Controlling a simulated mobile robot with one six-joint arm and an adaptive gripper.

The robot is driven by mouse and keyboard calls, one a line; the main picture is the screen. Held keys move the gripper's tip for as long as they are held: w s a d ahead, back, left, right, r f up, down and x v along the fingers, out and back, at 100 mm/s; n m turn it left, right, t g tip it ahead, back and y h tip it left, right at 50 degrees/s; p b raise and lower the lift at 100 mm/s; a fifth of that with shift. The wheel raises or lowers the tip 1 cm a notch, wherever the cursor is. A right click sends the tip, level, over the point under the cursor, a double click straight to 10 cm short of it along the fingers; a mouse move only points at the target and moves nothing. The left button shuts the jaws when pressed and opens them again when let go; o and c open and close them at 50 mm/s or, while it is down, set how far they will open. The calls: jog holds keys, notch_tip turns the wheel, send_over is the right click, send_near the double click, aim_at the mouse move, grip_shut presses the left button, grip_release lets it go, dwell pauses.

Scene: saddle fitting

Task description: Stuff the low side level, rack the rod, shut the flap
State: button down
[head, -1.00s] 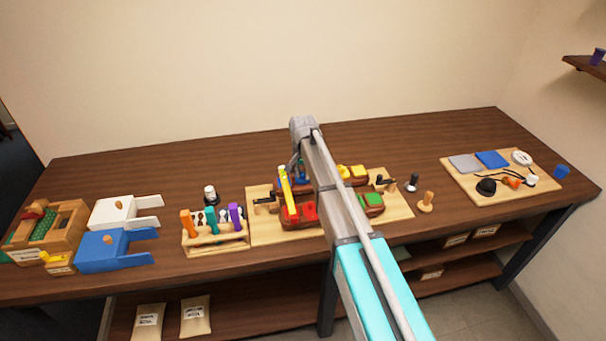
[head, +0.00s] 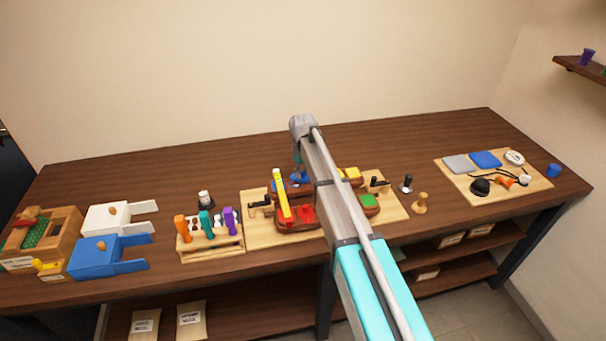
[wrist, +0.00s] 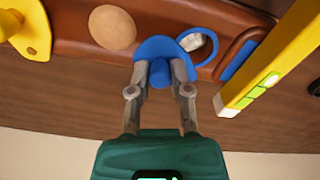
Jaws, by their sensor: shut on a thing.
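The brown saddle (head: 297,226) lies on a wooden board, with red, blue, yellow and green parts on it. My gripper (wrist: 160,72) is shut on the knob of the blue flap (wrist: 152,46). The flap lies left of the blue-rimmed hole (wrist: 211,44), which shows open with pale stuffing (wrist: 191,42) inside. A yellow level (wrist: 272,62) with green vials lies across the saddle, right of my gripper; it also shows in the head view (head: 281,195). A rack (head: 212,254) holds rods with orange, teal and purple handles. My arm hides part of the saddle.
A white box (head: 105,218) and a blue box (head: 100,257) stand at the left, beside a wooden case (head: 62,222). A board (head: 465,186) with flat pads and small parts lies at the right. The back of the table is clear.

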jog(key=n, duration=0.1)
jog(key=w+n, duration=0.1)
jog(key=n, duration=0.2)
jog(key=shift+w+n, duration=0.25)
jog(key=shift+n, duration=0.15)
jog(key=shift+w+a+n, duration=0.1)
jog(key=shift+w+n, duration=0.15)
jog(key=shift+n, duration=0.7)
jog(key=shift+w+a+n, duration=0.1)
jog(key=shift+w+n, duration=0.15)
jog(key=shift+n, duration=0.7)
jog(key=c, duration=0.5)
grip_release()
jog(key=shift+w, duration=0.1)
jog(key=shift+c, duration=0.2)
jog(key=shift+r, duration=0.15)
